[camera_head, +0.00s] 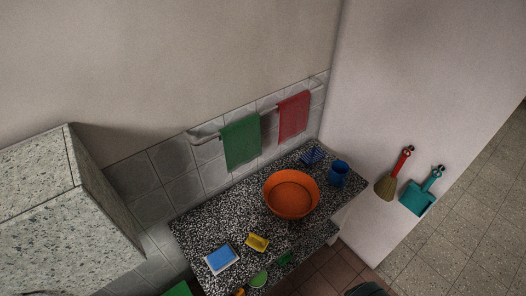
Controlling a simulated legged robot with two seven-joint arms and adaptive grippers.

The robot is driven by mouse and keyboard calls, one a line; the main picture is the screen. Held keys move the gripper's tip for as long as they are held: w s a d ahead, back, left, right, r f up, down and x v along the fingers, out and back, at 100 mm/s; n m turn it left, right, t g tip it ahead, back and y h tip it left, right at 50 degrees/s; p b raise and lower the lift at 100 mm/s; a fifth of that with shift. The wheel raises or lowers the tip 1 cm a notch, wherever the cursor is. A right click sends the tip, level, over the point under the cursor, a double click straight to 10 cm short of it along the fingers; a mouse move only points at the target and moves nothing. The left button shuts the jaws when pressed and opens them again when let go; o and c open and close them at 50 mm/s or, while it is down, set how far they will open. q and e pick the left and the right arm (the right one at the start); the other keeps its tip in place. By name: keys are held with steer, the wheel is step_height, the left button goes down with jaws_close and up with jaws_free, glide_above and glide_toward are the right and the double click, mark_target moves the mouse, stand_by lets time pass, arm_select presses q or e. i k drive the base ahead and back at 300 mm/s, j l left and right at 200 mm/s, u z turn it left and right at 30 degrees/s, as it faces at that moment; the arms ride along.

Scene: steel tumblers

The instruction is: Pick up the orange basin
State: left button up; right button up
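The orange basin (291,195) is round and open at the top. It stands upright on the speckled black-and-white counter (205,235), toward its right half, and looks empty. Neither of my grippers shows in the head view, so I cannot tell how they lie relative to the basin.
A blue cup (338,173) and a dark blue item (312,156) stand close behind and right of the basin. A yellow item (257,243), a blue-and-white item (221,258) and small green pieces (258,279) lie in front. Green (241,143) and red (293,117) towels hang behind.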

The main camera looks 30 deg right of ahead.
mark_target(289, 194)
steer(key=k+z, duration=0.1)
steer(key=z, duration=0.75)
steer(key=k+l+z, duration=0.1)
steer(key=z, duration=0.3)
steer(key=k, duration=0.05)
